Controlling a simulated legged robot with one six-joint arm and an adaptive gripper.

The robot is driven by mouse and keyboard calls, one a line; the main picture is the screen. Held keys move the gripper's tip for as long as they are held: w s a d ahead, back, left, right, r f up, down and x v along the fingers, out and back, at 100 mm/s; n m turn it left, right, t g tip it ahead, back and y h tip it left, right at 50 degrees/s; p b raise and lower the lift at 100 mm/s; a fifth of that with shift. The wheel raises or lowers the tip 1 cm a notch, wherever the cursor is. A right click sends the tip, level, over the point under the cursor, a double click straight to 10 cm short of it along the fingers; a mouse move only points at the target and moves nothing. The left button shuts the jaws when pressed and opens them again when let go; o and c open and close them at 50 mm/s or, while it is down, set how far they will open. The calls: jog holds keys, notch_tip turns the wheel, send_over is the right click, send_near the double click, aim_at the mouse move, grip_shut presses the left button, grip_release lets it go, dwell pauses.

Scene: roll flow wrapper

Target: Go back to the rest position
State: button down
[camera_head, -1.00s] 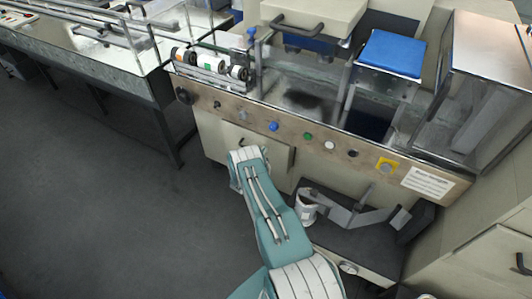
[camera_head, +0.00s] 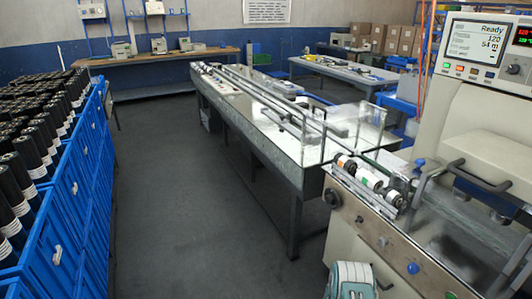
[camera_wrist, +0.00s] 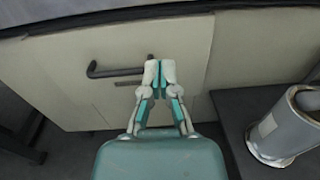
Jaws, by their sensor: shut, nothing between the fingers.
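My gripper (camera_wrist: 159,74) shows in the wrist view with its two fingertips together and nothing between them. It points at a beige cabinet front (camera_wrist: 235,50) with a dark bar handle (camera_wrist: 112,70). The handle lies behind and to the left of the fingertips; I cannot tell the gap. In the head view only a white and teal piece of my arm (camera_head: 350,278) shows at the bottom edge, and my gripper is out of that picture.
The wrapper machine (camera_head: 395,245) stands at the right in the head view, with a long conveyor table (camera_head: 290,172) beyond it. Blue crates (camera_head: 65,210) of black rolls line the left. Grey floor (camera_head: 190,220) between is clear. A grey-white cylinder (camera_wrist: 283,130) stands right of my gripper.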

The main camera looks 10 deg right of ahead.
notch_tip(320, 180, up, 18)
jog(key=f+m+g, duration=0.1)
jog(key=m+g, duration=0.4)
jog(key=m, duration=0.2)
jog(key=s+a+r+m+g+y, duration=0.1)
jog(key=s+a+r+m+y, duration=0.15)
jog(key=r, duration=0.55)
jog(key=s+a+r+m+g+y, duration=0.1)
jog(key=s+a+r+m+y, duration=0.15)
jog(key=r, duration=0.55)
jog(key=s+a+r+m+t+y, duration=0.3)
jog(key=s+a+r+y, duration=0.3)
jog(key=s+a, duration=0.5)
jog(key=s+a+r+m+t+y, duration=0.4)
jog(key=s+a+r+m+y, duration=0.2)
jog(key=s+a+r, duration=0.3)
jog(key=s+a, duration=0.3)
jog(key=a, duration=0.2)
jog(key=shift+s+r, duration=0.2)
jog(key=shift+d, duration=0.15)
